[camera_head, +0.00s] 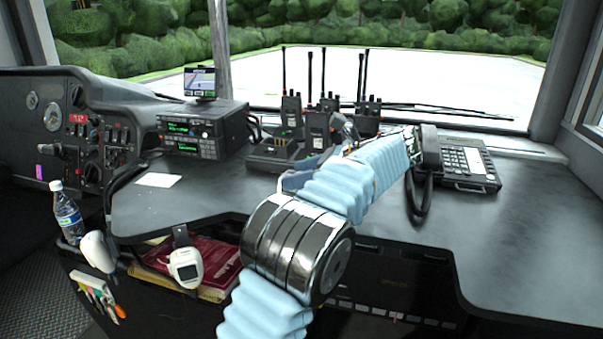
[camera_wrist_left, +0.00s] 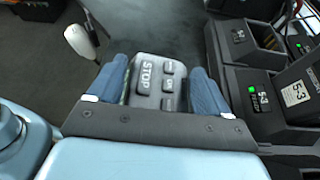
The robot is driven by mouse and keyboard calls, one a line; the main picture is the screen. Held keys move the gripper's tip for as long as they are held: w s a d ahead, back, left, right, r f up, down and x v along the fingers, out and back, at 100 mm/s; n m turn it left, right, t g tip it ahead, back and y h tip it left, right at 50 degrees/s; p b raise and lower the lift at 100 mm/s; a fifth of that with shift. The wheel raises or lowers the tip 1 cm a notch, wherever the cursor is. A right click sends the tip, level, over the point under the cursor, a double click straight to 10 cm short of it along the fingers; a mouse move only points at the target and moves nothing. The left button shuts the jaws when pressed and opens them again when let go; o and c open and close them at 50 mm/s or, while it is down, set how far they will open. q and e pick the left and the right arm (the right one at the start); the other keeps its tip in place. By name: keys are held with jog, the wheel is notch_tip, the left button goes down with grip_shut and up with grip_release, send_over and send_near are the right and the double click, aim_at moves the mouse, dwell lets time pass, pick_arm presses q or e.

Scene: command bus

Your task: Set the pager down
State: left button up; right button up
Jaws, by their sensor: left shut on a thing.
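The pager (camera_wrist_left: 150,77) is a small grey device with raised keys, the largest marked STOP. It sits between the two blue fingers of my left gripper (camera_wrist_left: 161,70), which is shut on it. In the head view my left gripper (camera_head: 298,178) is over the dark desk (camera_head: 225,193), just in front of the radio charger. My forearm covers most of it there, and I cannot make out the pager in that view. I cannot tell whether the pager touches the desk. My right gripper is not in view.
The charger (camera_head: 275,158) with upright radios stands close behind; it is at the right in the wrist view (camera_wrist_left: 228,80). A console unit (camera_head: 202,130) and a white card (camera_head: 158,180) are to the left. A desk phone (camera_head: 465,165) is right. The desk's right part is clear.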

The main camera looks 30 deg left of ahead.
pick_arm(q)
jog(key=o, duration=1.5)
jog(key=shift+c, duration=0.2)
jog(key=shift+r, duration=0.1)
jog(key=p+v, duration=0.1)
jog(key=v, duration=0.5)
jog(key=shift+d+r, duration=0.1)
jog(key=shift+p+v, duration=1.65)
jog(key=shift+v, duration=1.25)
